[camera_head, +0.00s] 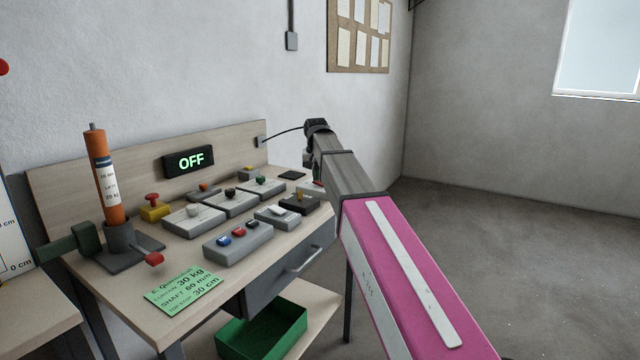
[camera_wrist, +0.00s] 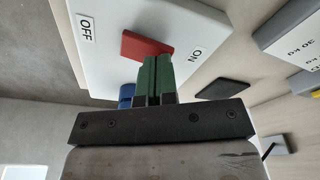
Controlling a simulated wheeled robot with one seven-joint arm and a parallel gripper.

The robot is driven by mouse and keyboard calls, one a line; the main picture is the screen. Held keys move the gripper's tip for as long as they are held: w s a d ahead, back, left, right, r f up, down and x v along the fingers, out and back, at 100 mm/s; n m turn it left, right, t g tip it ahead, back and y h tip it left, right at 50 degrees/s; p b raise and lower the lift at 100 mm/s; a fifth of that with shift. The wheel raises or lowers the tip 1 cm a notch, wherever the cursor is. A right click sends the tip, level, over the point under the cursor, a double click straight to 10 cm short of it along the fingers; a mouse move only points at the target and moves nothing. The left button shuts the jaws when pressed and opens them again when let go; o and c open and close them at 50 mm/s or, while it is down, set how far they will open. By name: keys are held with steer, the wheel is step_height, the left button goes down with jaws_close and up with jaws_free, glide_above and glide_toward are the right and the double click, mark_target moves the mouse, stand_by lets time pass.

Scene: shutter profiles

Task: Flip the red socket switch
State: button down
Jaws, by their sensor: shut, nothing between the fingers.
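The red socket switch (camera_wrist: 146,46) is a red block on a white box (camera_wrist: 105,58) in the wrist view, between an OFF label and an ON label. In the head view only a sliver of what looks like the same box (camera_head: 308,190) shows beside my arm. My gripper (camera_wrist: 157,64) is shut and empty, its green fingers pressed together. Its fingertips overlap the edge of the red switch nearer the ON label; I cannot tell whether they touch it. In the head view my arm hides the fingers. A blue part (camera_wrist: 126,94) sits beside the box, partly hidden.
The bench (camera_head: 150,300) carries several grey switch boxes, a yellow box with a red knob (camera_head: 154,207) and an orange cylinder (camera_head: 106,178) on a stand. A display (camera_head: 189,161) reads OFF. A green bin (camera_head: 262,335) sits below. The floor to the right is clear.

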steer(key=shift+f, duration=0.25)
steer(key=shift+r, duration=3.55)
steer(key=shift+s, duration=0.1)
